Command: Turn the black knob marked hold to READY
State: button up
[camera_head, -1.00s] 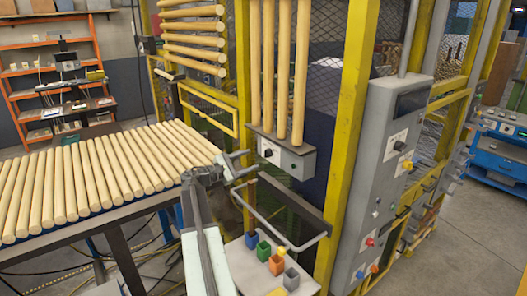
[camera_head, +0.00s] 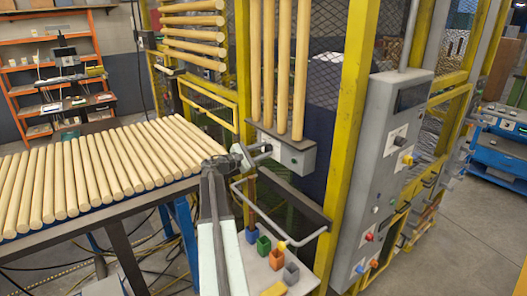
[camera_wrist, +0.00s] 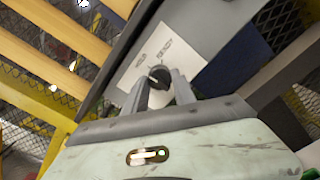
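The black knob (camera_wrist: 160,75) sits on a white label plate (camera_wrist: 140,62) marked HOLD and READY in the wrist view. My gripper (camera_wrist: 161,82) is open there, with one finger on each side of the knob and a gap between them. I cannot tell whether the fingers touch it. The knob's pointing direction is not clear. In the head view my gripper (camera_head: 264,152) is at the front of the grey control box (camera_head: 303,160) and hides the knob.
Upright wooden rods (camera_head: 283,70) stand above the box. A bent metal rail (camera_head: 290,240) and small coloured cups (camera_head: 263,245) are below. A yellow post (camera_head: 350,130) and grey panel (camera_head: 385,170) stand to the right. A table of rods (camera_head: 100,172) is to the left.

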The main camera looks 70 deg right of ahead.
grip_shut()
jog(key=shift+f, duration=0.1)
jog(key=shift+m, duration=0.3)
jog(key=m, duration=0.5)
jog(key=shift+a, duration=0.1)
jog(key=m, duration=0.6)
jog(key=shift+m, duration=0.4)
